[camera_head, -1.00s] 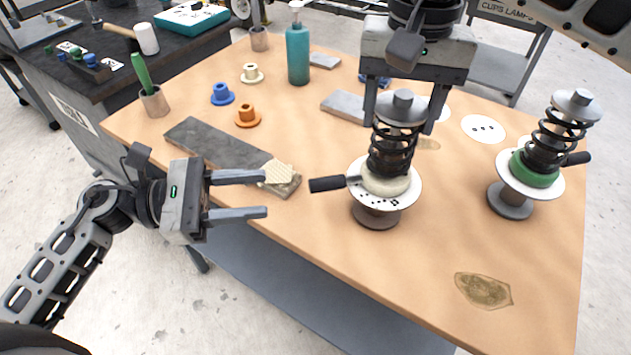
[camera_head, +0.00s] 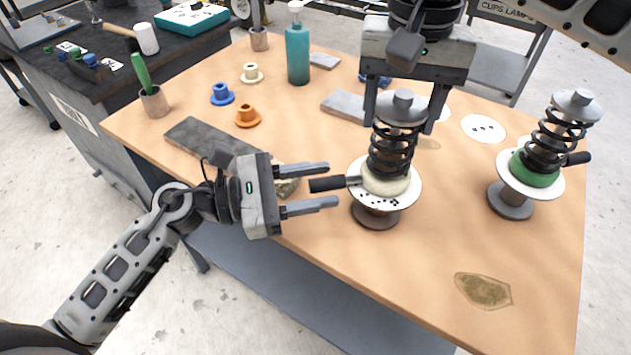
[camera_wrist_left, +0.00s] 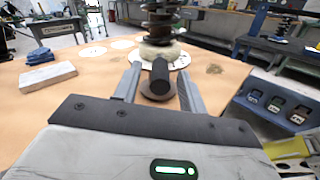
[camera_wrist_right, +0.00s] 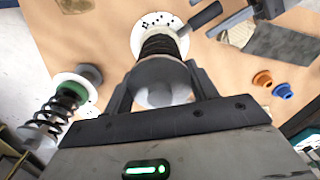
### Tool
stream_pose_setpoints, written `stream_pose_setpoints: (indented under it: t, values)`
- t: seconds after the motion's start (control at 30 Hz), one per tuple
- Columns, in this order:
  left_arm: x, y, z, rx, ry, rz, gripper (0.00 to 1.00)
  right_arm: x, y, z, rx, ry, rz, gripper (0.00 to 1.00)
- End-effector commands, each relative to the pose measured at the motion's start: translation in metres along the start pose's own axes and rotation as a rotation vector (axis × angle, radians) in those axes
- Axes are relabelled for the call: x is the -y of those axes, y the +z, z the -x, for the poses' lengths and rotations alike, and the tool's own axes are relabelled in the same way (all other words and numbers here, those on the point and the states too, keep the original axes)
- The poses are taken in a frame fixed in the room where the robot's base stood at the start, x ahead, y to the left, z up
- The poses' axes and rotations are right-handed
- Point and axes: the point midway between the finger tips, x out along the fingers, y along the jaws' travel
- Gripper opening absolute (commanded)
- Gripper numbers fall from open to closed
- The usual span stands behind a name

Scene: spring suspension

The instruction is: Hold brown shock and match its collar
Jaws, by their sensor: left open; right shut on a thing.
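The shock with the brownish base (camera_head: 376,217) stands upright on the table, with a black spring, a cream collar (camera_head: 387,182) and a white dotted disc. A black handle (camera_head: 328,184) sticks out left from its collar. My right gripper (camera_head: 400,118) is shut on the shock's top from above; the right wrist view shows its grey cap (camera_wrist_right: 158,82) between the fingers. My left gripper (camera_head: 333,186) is open, its fingers on either side of the handle end, which also shows between them in the left wrist view (camera_wrist_left: 160,74). I cannot tell whether they touch it.
A second shock (camera_head: 536,160) with a green collar stands at right. Loose blue (camera_head: 222,94), orange (camera_head: 247,116) and cream (camera_head: 251,73) collars lie at the back left. A dark slab (camera_head: 205,140) lies left of the held shock. The front right is clear except for a stain (camera_head: 483,291).

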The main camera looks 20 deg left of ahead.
Motion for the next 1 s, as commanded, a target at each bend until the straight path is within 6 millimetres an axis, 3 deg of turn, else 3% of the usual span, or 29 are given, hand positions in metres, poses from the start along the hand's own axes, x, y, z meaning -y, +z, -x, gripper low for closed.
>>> stream_pose_setpoints:
  t: [0.3, 0.47, 0.73, 1.0]
  values:
    - [0.000, 0.000, -0.003, -0.001, 0.001, 0.000, 0.41, 0.000, 0.000, 0.002, -0.003, -0.002, 0.000, 0.30]
    - [0.000, 0.000, -0.003, -0.001, 0.000, 0.000, 0.00, 0.000, 0.000, 0.002, -0.003, -0.002, 0.000, 0.30]
    - [0.007, 0.000, -0.003, -0.015, 0.047, 0.003, 0.00, 0.000, 0.000, 0.002, -0.003, -0.002, 0.000, 0.30]
    - [0.031, 0.004, -0.007, -0.055, 0.263, 0.007, 0.00, 0.001, 0.000, 0.002, -0.002, -0.002, 0.001, 0.30]
